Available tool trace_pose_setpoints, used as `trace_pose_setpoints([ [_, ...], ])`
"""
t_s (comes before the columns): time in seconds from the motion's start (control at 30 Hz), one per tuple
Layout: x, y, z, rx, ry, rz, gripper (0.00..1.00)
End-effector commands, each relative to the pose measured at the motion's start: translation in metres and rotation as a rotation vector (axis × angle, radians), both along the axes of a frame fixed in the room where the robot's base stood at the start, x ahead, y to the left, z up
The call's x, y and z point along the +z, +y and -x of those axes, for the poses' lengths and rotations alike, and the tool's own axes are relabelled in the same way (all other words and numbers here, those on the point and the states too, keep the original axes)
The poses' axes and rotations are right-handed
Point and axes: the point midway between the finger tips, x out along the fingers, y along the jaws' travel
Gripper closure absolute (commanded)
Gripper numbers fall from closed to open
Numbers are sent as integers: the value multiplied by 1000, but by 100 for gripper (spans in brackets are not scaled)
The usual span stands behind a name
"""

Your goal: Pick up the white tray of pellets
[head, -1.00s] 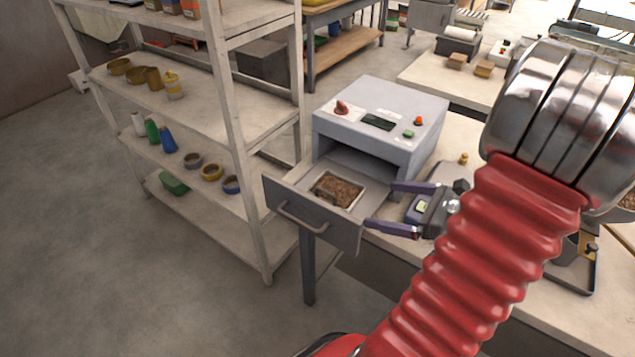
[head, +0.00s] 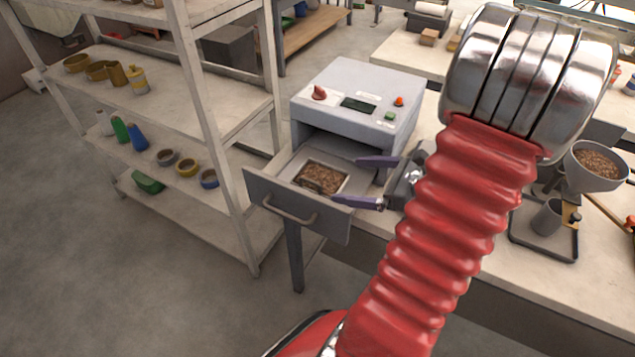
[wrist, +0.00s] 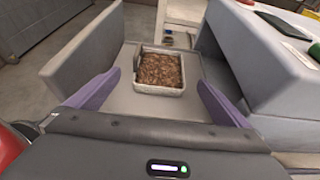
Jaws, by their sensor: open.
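The white tray of pellets (head: 322,178) sits in the pulled-out drawer (head: 297,222) of a grey machine. It is a small square tray filled with brown pellets. In the wrist view the tray (wrist: 160,88) lies ahead, centred between the fingers and beyond their tips. My gripper (head: 365,182) is open and empty, to the right of the tray in the head view, with its purple fingers pointing at it. The fingers also show at both sides of the wrist view (wrist: 152,92). My red arm hides part of the gripper body in the head view.
The grey machine (head: 358,98), with a red knob and buttons, stands behind the drawer on the bench. A shelf rack (head: 232,165) stands close to the left. At the right are a pellet-filled funnel (head: 598,165) and a grey cup (head: 546,217).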

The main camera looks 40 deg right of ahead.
Motion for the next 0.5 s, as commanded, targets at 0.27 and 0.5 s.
trace_pose_setpoints([
  [0.27,-14,12,-32,3,0,-1,0],
  [0.5,-23,19,-52,1,0,0,0],
])
